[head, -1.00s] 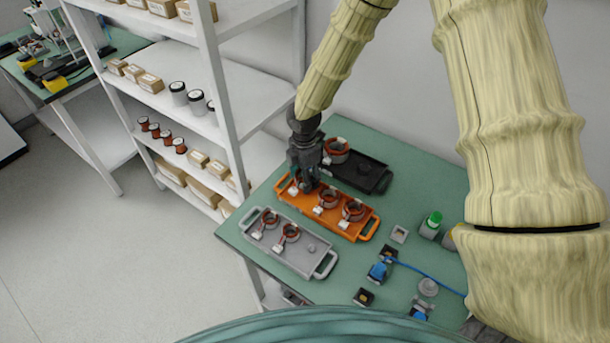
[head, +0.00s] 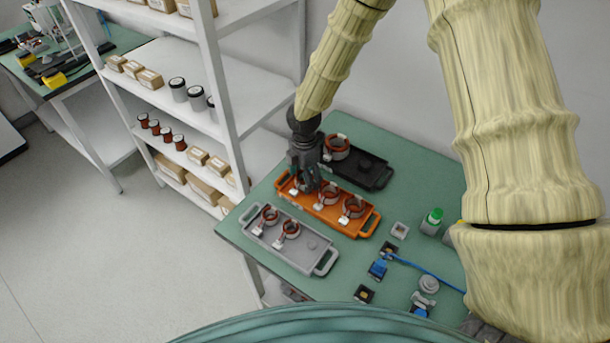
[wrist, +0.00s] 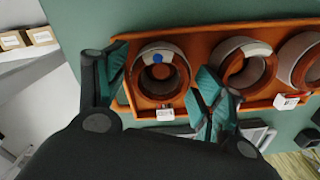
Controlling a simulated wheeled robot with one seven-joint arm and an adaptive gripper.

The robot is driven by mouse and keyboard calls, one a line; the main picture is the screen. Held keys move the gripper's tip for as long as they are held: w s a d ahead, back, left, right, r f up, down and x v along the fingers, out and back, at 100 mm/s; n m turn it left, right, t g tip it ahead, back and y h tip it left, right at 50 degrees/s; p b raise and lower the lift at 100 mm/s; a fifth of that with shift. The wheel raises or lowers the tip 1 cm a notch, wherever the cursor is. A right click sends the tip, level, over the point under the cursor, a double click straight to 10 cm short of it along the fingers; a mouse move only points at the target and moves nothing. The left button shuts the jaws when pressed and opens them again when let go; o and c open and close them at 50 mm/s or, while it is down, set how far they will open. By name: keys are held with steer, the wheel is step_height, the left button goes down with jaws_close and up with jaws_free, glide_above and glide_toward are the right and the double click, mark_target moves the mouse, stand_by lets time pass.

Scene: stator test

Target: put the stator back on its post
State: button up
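My gripper (head: 308,187) is over the left end of the orange tray (head: 366,225). In the wrist view my gripper (wrist: 162,80) has its two teal fingers apart, one on each side of the leftmost stator (wrist: 142,62), with gaps visible. This stator is a grey ring with copper windings, a blue dot and a white connector. Two more stators (head: 327,194) (head: 352,207) sit in the same tray. The grey tray (head: 322,266) holds two stators (head: 268,215) (head: 289,230) and a bare post (head: 311,246) at its right. The black tray (head: 381,178) holds one stator (head: 337,147) and a bare post (head: 366,162).
The trays lie on a green table (head: 420,170). Right of them are a small square block (head: 399,230), a green-topped button (head: 434,217) and blue connectors with a cable (head: 377,268). A white shelf (head: 225,85) with boxes and jars stands close on the left.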

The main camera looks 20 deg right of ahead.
steer(key=shift+r, duration=0.15)
stand_by(0.5)
steer(key=shift+r+p, duration=2.05)
steer(key=shift+r, duration=0.3)
steer(key=o, duration=0.6)
steer(key=shift+c, duration=0.2)
step_height(320, 180, up, 12)
